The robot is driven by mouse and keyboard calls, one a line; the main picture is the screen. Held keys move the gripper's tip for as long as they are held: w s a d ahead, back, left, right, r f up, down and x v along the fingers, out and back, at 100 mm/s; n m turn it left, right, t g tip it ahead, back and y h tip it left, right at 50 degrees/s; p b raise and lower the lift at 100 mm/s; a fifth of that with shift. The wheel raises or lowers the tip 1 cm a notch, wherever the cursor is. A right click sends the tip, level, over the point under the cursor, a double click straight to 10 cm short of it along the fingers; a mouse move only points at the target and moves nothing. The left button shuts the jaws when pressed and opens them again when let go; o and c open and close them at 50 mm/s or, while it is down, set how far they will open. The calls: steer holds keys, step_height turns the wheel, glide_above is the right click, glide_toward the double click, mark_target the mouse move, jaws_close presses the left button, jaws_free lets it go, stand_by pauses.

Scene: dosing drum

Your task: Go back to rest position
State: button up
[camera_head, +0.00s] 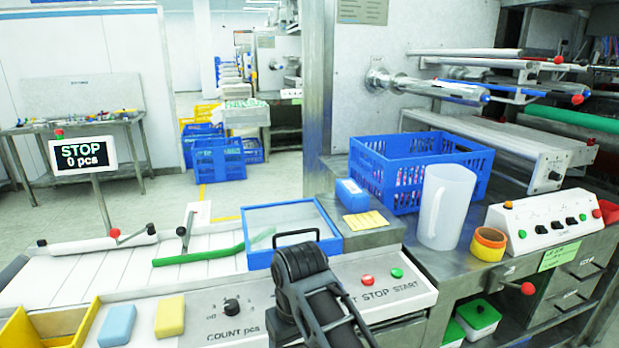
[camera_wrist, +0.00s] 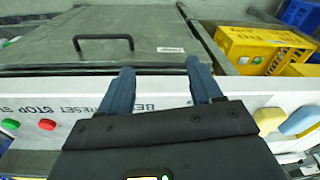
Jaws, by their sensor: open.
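My gripper (camera_wrist: 160,76) shows in the wrist view with its two blue fingers spread well apart and nothing between them. It is over the edge of the white control panel (camera_wrist: 70,98), and I cannot tell how high above it. Beyond the fingers lies a grey lid (camera_wrist: 150,22) with a black handle (camera_wrist: 103,38). In the head view, the black end of my arm is at bottom centre, in front of the panel (camera_head: 407,292) with its red and green buttons; the fingers cannot be made out there. The display (camera_head: 83,155) reads "STOP 0 pcs".
A blue-framed tray (camera_head: 337,242) is behind my arm. To the right stand a blue crate (camera_head: 420,170), a white jug (camera_head: 445,207), tape rolls (camera_head: 488,245) and a switch box (camera_head: 541,223). Blue (camera_head: 117,325) and yellow (camera_head: 170,316) blocks and a yellow bin (camera_head: 50,325) are at front left.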

steer(key=s+d+f+m+t+y, duration=0.2)
steer(key=s+d+f+t, duration=0.3)
steer(key=s+f, duration=0.7)
steer(key=s+d+f+m+t, duration=0.2)
steer(key=s+d, duration=0.6)
steer(key=s, duration=0.4)
steer(key=s+d+r+m+t+h, duration=0.1)
steer(key=s+d+r+t, duration=0.1)
steer(key=s+d+r, duration=0.3)
steer(key=s+d+r+t, duration=0.1)
steer(key=s+d+r, duration=0.1)
steer(key=s+r, duration=0.35)
steer(key=s+d+r+t+h, duration=0.1)
steer(key=s+d+r+t, duration=0.1)
steer(key=s+r, duration=0.3)
steer(key=s+d+r+t, duration=0.2)
steer(key=s+r, duration=0.3)
steer(key=r, duration=0.4)
steer(key=shift+d+r+m+h, duration=0.3)
steer(key=shift+m+h, duration=0.1)
steer(key=shift+s, duration=0.1)
